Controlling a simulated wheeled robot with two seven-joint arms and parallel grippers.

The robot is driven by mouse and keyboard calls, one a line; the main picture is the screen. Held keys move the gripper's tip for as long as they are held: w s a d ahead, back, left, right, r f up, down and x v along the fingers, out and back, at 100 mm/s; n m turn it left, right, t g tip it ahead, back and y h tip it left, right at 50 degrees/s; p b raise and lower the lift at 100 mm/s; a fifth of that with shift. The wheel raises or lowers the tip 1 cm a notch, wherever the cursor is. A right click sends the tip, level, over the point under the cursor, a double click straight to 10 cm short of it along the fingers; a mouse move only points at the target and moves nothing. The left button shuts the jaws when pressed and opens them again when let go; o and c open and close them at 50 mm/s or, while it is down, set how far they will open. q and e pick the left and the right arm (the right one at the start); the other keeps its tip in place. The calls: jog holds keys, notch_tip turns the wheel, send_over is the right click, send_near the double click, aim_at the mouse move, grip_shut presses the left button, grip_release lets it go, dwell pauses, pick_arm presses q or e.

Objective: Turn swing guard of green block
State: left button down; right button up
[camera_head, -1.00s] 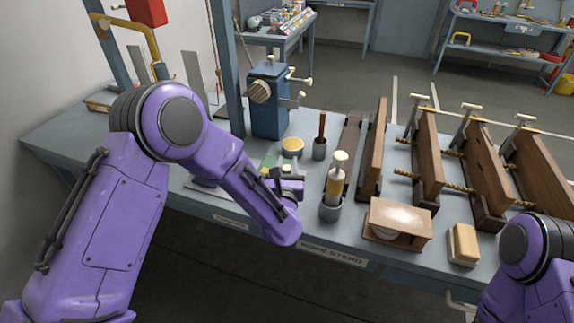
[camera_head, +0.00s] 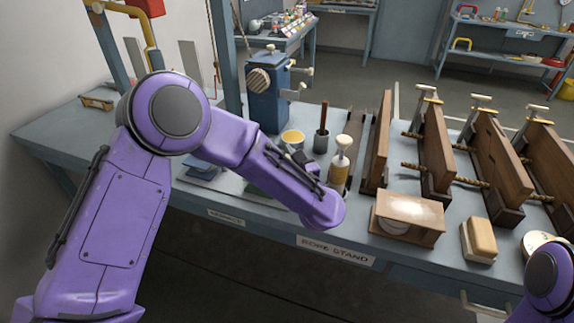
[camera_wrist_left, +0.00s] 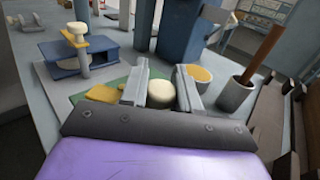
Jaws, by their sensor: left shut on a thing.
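The green block (camera_wrist_left: 121,83) lies flat on the bench in the left wrist view, partly hidden by my gripper. A yellow piece (camera_wrist_left: 104,93) that looks like its swing guard lies on it, left of my fingers. My left gripper (camera_wrist_left: 161,92) is shut on a round cream knob (camera_wrist_left: 161,95) that stands between its two grey fingers. What lies under the knob is hidden. In the head view my left forearm covers most of the green block, leaving a green edge (camera_head: 257,189). My right gripper is out of view; only its arm shows at lower right.
A blue block with a cream knob (camera_wrist_left: 75,31) stands to the left. A blue post (camera_head: 268,96), yellow cup (camera_head: 292,138), grey cup with a brown handle (camera_head: 321,142) and cream-knobbed tool (camera_head: 341,165) stand close by. Wooden clamped boards (camera_head: 436,158) fill the right.

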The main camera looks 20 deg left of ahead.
pick_arm(q)
jog(key=shift+s+f+n+g+y+b, duration=0.1)
jog(key=shift+f+n+g+y+b, duration=0.05)
jog(key=shift+n+g+y+b, duration=0.85)
jog(key=c, duration=0.9)
grip_release()
jog(key=shift+c, duration=0.2)
jog(key=shift+o, duration=0.6)
jog(key=shift+r, duration=0.2)
